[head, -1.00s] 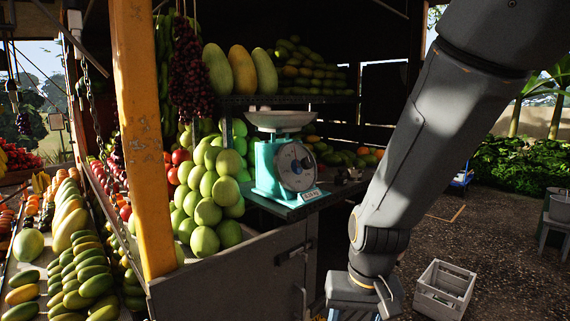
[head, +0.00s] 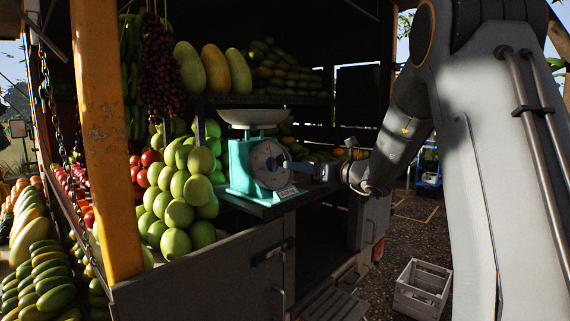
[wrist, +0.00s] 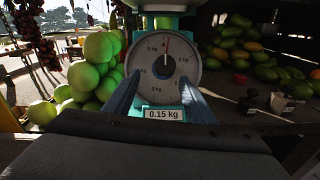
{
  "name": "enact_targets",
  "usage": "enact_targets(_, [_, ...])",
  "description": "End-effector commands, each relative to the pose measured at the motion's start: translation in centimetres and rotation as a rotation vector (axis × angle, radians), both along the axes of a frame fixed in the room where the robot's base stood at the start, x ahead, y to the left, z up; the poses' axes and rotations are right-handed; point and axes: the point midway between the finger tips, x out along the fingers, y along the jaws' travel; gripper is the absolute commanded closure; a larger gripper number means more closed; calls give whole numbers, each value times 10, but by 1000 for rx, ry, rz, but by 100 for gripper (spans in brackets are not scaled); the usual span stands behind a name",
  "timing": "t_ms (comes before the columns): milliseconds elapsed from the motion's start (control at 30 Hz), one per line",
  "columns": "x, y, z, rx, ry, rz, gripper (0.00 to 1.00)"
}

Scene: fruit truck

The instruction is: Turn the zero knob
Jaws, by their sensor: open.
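A teal scale (head: 238,165) with a white pan (head: 254,117) stands on the stall's dark shelf. Its round dial also shows in the wrist view (wrist: 182,58), with a red needle pointing nearly straight up. A dark round knob (wrist: 164,67) sits at the dial's centre; I cannot tell for sure that it is the zero knob. A label under the dial (wrist: 163,113) reads 0.15 kg. My gripper (head: 290,167) is in front of the dial. In the wrist view its two blue fingers are open, on either side of the lower dial, with nothing between them.
Green mangoes (head: 178,212) are piled left of the scale. A yellow post (head: 112,140) stands at the left. A white crate (head: 421,290) lies on the ground at right.

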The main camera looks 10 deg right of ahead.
Motion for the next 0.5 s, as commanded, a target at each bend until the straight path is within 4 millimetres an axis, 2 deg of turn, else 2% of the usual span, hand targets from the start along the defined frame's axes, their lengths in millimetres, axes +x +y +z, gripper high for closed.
enact_targets(133, [12,-4,8,39,-12,-19,50])
enact_targets(500, [56,26,8,36,-10,-20,50])
